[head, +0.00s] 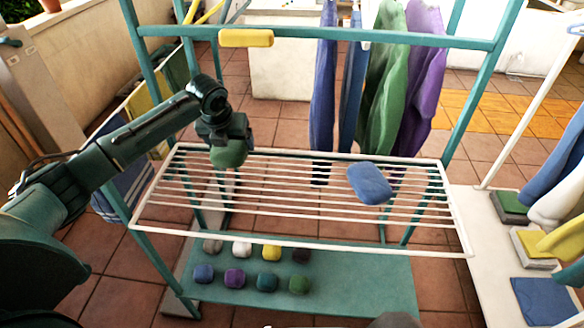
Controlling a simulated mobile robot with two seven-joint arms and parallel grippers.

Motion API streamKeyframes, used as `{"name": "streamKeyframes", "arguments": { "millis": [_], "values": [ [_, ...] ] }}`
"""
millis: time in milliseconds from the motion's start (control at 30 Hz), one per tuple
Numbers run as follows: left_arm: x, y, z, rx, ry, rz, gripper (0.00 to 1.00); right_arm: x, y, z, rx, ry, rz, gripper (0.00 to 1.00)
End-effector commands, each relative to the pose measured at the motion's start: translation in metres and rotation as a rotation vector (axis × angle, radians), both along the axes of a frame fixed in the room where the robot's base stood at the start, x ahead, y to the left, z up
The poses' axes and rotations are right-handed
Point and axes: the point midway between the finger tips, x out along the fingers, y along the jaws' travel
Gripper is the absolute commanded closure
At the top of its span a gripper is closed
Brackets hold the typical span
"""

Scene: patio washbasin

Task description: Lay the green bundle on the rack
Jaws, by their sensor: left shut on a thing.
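My left gripper (226,135) reaches in from the left and points down over the left back part of the white wire rack (300,243). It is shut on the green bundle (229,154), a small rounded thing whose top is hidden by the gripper. The bundle is at or just above the bars; I cannot tell whether it touches them. A blue bundle (370,184) lies on the right part of the rack, apart from the green one. My right gripper is not in view.
A teal frame (320,35) surrounds the rack, with a yellow piece (246,38) on its top bar. Blue, green and purple cloths (385,90) hang behind. Several small bundles sit on the lower teal shelf (350,290). The rack's middle is clear.

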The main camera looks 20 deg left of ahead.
Motion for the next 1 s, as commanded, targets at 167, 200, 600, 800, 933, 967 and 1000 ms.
{"name": "streamKeyframes", "arguments": {
  "millis": [167,200,600,800,933,967,1000],
  "values": [
    [-0.001,0.001,-0.030,0.000,0.006,-0.018,0.42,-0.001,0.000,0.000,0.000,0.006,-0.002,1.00],
    [-0.001,0.001,-0.037,0.000,0.007,-0.017,0.42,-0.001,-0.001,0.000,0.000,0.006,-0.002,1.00],
    [-0.001,0.001,-0.081,0.001,0.005,-0.015,0.42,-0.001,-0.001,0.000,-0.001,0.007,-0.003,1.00],
    [-0.001,0.001,-0.099,0.001,0.003,-0.015,0.42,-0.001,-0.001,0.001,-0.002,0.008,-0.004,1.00],
    [-0.001,0.001,-0.099,0.002,0.003,-0.016,0.42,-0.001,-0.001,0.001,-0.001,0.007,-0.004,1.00],
    [-0.001,0.001,-0.099,0.002,0.003,-0.016,0.42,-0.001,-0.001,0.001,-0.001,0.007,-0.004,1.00],
    [-0.001,0.001,-0.099,0.002,0.003,-0.016,0.42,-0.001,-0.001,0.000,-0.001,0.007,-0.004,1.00]
  ]
}}
